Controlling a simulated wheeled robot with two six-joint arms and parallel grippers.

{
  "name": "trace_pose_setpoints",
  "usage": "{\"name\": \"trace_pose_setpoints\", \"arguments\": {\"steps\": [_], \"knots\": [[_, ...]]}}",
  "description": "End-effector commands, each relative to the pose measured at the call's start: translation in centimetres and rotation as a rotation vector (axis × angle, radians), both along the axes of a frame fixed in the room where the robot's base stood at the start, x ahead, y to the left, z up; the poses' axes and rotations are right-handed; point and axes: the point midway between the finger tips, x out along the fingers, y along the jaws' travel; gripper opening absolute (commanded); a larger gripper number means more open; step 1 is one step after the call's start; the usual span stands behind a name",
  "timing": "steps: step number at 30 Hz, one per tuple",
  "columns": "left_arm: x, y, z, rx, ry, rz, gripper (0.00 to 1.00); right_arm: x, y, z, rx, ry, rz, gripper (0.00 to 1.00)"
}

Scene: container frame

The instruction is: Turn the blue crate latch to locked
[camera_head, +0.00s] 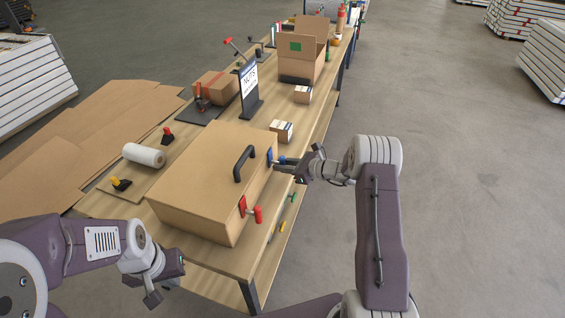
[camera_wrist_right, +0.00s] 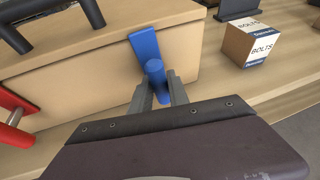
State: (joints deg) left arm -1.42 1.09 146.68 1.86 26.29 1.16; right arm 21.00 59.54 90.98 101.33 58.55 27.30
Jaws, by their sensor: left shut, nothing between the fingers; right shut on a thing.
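A tan crate (camera_head: 205,180) with a black handle (camera_head: 243,164) on its lid stands on the wooden table. On its right side is a blue latch (camera_head: 269,156), whose plate and round grip also show in the right wrist view (camera_wrist_right: 145,46). My right gripper (camera_head: 284,164) is shut on the blue latch's grip, with a finger on either side of it (camera_wrist_right: 160,92). A red latch (camera_head: 250,209) sits on the same side, nearer the front. My left gripper (camera_head: 166,285) is shut and empty, low at the left, clear of the crate.
A small box labelled bolts (camera_wrist_right: 253,44) stands just behind the crate. A black sign (camera_head: 249,88), a brown box (camera_head: 216,87) and an open carton (camera_head: 303,58) stand farther back. A white roll (camera_head: 144,155) lies left of the crate.

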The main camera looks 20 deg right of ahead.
Motion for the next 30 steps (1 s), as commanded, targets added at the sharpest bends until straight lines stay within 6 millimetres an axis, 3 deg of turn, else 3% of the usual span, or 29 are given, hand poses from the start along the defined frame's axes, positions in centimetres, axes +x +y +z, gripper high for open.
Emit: {"name": "trace_pose_setpoints", "arguments": {"steps": [22,23,25,30], "knots": [[0.0,0.0,0.67,0.0,0.0,0.0,0.0,0.23,-0.16,0.39,0.051,0.061,-0.008,0.0],[0.0,0.0,0.67,0.0,0.0,0.0,0.0,0.24,-0.17,0.39,0.051,0.061,-0.008,0.24],[0.0,0.0,0.67,0.0,0.0,0.0,0.0,0.22,-0.16,0.37,0.051,0.061,-0.007,0.41],[0.0,0.0,0.66,0.0,0.0,0.0,0.0,0.13,-0.1,0.23,0.049,0.063,-0.005,0.41]]}}
